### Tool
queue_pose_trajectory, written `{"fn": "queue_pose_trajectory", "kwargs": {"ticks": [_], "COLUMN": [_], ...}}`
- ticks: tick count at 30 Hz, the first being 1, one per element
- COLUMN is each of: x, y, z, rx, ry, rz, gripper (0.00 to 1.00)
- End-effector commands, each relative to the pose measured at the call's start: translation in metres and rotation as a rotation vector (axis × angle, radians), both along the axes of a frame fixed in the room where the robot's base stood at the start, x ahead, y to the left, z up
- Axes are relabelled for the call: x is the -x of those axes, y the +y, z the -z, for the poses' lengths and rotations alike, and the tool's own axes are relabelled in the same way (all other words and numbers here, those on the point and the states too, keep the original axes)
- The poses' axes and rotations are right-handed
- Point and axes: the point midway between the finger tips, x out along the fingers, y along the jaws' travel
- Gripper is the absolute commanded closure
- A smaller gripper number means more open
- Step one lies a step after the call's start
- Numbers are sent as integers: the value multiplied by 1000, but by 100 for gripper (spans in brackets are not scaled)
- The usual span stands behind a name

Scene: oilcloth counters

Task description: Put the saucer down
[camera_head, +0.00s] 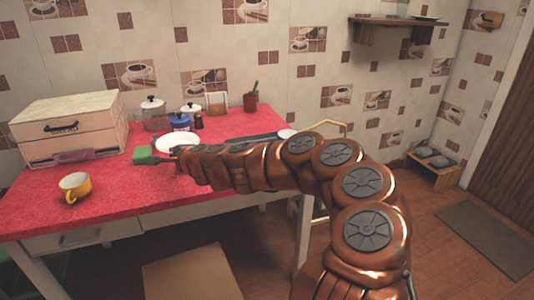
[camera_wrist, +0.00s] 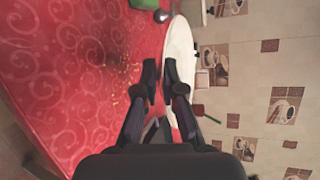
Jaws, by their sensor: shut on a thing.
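The white saucer (camera_head: 178,139) shows just beyond my gripper (camera_head: 166,157) over the red counter. In the wrist view the saucer (camera_wrist: 181,45) is a tilted-looking white oval reaching up and right from the fingers. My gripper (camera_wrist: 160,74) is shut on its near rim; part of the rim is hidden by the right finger. I cannot tell whether the saucer touches the counter or hangs a little above it.
Jars, a blue pot (camera_head: 180,121) and a red holder (camera_head: 250,102) stand behind. The counter's front middle is clear.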

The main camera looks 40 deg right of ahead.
Motion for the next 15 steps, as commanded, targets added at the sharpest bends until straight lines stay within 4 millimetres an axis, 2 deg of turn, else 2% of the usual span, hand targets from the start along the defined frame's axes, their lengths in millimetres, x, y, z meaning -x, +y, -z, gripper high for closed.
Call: {"fn": "queue_pose_trajectory", "kwargs": {"ticks": [3,15], "x": [7,28], "y": [-11,-31], "z": [6,15], "rx": [0,9], "ry": [1,1], "rz": [-38,-141], "gripper": [100,100]}}
